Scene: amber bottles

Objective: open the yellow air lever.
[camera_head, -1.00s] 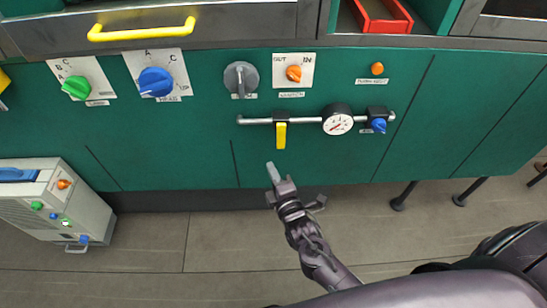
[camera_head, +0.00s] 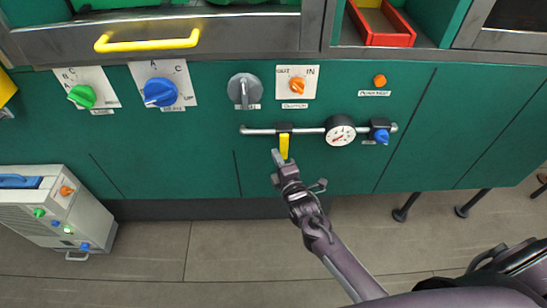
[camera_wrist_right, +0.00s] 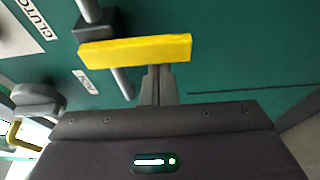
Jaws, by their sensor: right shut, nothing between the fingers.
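The yellow air lever (camera_head: 284,146) hangs straight down from a black valve block on a horizontal grey pipe (camera_head: 262,130) on the green panel. In the right wrist view the lever (camera_wrist_right: 135,51) lies across the picture just past my fingertips. My right gripper (camera_head: 277,157) is shut and empty, with its tip at the lower left of the lever in the head view. In the right wrist view the closed fingers (camera_wrist_right: 158,84) reach the lever's lower edge; I cannot tell whether they touch it. My left gripper is not in view.
A round gauge (camera_head: 340,130) and a blue knob (camera_head: 381,135) sit on the same pipe, to the right. An orange clutch knob (camera_head: 297,86) and a grey knob (camera_head: 244,90) are above. A beige machine (camera_head: 55,212) stands at left. The floor below is clear.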

